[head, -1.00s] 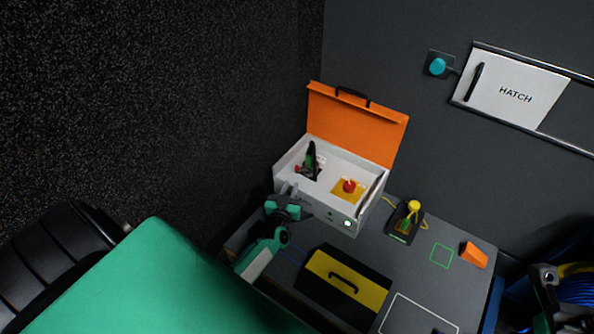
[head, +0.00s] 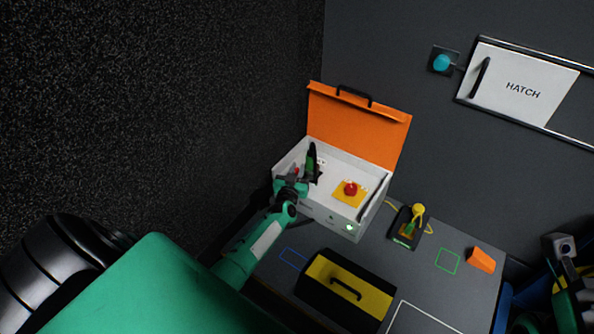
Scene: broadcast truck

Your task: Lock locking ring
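No part can be told for sure as the locking ring at this size. An open white case (head: 329,217) with a raised orange lid (head: 357,126) stands at the back of the table. Inside it are a black upright part (head: 311,160) with small red and green bits at the left, and a red knob (head: 350,188) on a yellow plate. My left gripper (head: 297,177) is over the case's front left rim, close to the black part and hiding some of that corner. Its fingers are too small to read. My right arm shows at the right edge; its fingertips are not clear.
A black and yellow box (head: 347,284) with a handle sits in front of the case. A yellow-topped device (head: 408,228) and an orange wedge (head: 481,260) stand to the right. A teal knob (head: 442,63) and white hatch (head: 520,85) are on the wall.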

